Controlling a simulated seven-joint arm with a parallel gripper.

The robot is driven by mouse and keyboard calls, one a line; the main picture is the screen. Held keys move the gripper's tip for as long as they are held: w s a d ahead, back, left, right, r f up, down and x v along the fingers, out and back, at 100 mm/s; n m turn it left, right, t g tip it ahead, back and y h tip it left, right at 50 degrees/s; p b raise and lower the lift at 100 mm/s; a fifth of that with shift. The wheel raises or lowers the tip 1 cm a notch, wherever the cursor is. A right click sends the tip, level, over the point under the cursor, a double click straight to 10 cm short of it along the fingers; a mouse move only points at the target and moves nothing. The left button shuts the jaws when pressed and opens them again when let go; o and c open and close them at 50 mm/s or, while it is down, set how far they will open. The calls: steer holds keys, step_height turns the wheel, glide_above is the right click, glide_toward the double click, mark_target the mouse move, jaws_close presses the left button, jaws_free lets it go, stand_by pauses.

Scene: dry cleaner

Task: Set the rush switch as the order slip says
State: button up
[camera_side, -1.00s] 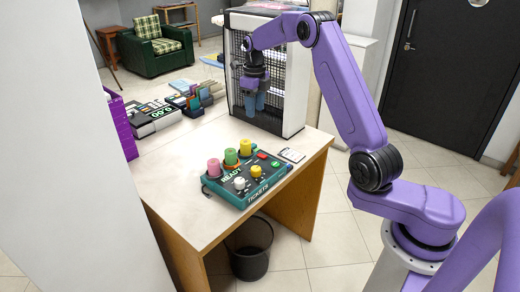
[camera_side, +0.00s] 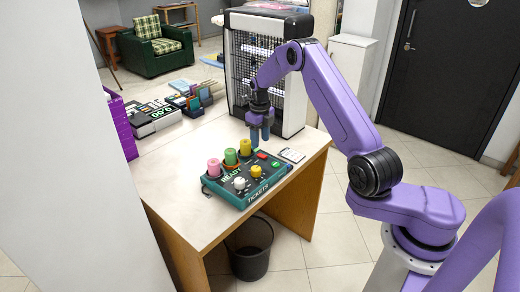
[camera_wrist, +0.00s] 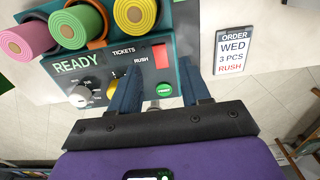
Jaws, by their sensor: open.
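The teal ticket console (camera_side: 246,182) lies on the counter, labelled READY and TICKETS. In the wrist view a red switch (camera_wrist: 161,57) sits beside the word RUSH; I cannot tell which way it is set. A green button (camera_wrist: 164,90) is below it, and a yellow knob (camera_wrist: 115,88) and a pale knob (camera_wrist: 80,96) are to the left. The order slip (camera_wrist: 233,52) lies right of the console and reads WED, 3 PCS, RUSH. My gripper (camera_side: 260,134) is open and empty above the console's far edge. Its fingers (camera_wrist: 157,76) frame the switch area in the wrist view.
Pink (camera_side: 214,167), green (camera_side: 231,157) and yellow (camera_side: 245,147) rolls stand along the console's back. A caged cabinet (camera_side: 290,90) stands behind my gripper. Card stacks and a display box (camera_side: 150,117) are at the far left. The counter's left middle is clear.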

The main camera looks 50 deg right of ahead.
mark_target(260, 155)
steer(key=shift+f, duration=2.55)
